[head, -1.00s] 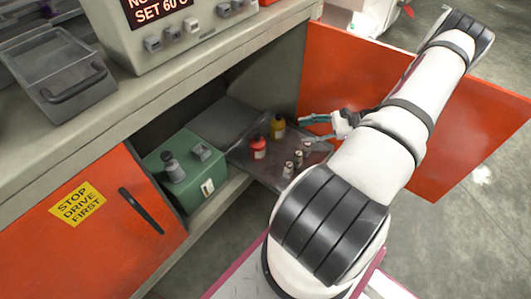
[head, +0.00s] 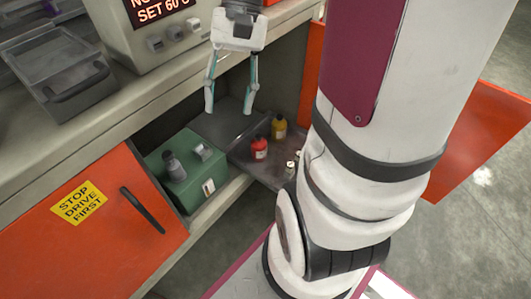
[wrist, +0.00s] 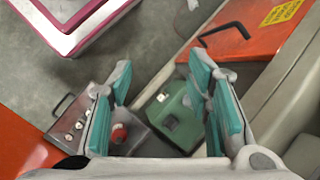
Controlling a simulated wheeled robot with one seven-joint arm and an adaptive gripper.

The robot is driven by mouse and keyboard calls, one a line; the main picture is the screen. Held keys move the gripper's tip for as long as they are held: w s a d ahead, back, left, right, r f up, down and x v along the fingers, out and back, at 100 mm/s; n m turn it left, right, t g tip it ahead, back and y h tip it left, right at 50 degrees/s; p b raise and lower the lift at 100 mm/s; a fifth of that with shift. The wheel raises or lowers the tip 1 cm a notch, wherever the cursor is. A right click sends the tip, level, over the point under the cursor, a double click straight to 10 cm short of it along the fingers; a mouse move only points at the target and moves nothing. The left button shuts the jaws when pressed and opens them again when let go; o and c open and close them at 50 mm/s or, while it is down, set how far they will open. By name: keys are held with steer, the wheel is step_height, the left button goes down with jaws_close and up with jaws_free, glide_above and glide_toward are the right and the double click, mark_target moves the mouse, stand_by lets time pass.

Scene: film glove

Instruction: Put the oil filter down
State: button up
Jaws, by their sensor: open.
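My gripper (head: 230,108) is open and empty, hanging fingers-down in front of the open cabinet; its teal-padded fingers are spread wide in the wrist view (wrist: 162,72). No oil filter can be picked out for certain. A grey pull-out tray (head: 240,153) bears a red bottle (head: 259,149), a yellow bottle (head: 279,127) and small pale cylinders (head: 290,168), partly hidden by my arm. A green box (head: 186,188) with a dark grey cylinder (head: 173,166) on top sits left of the tray. In the wrist view the green box (wrist: 178,118) shows between the fingers.
The orange left door (head: 100,235) carries a black handle and a yellow sign. The orange right door (head: 478,140) stands open behind my arm. The grey counter (head: 30,150) overhangs the cabinet and bears a lidded bin (head: 55,75) and a display unit (head: 150,30).

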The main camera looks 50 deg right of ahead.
steer(key=s+a+r+n+t+h, duration=0.1)
steer(key=s+a+n+h, duration=0.1)
steer(key=s, duration=0.5)
steer(key=s+a+r+n+t+h, duration=0.1)
steer(key=s+a+n+h, duration=0.2)
steer(key=s+a+n, duration=0.2)
steer(key=s, duration=0.3)
steer(key=shift+s+r+n, duration=0.2)
steer(key=shift+r+n, duration=0.2)
steer(key=shift+a, duration=0.1)
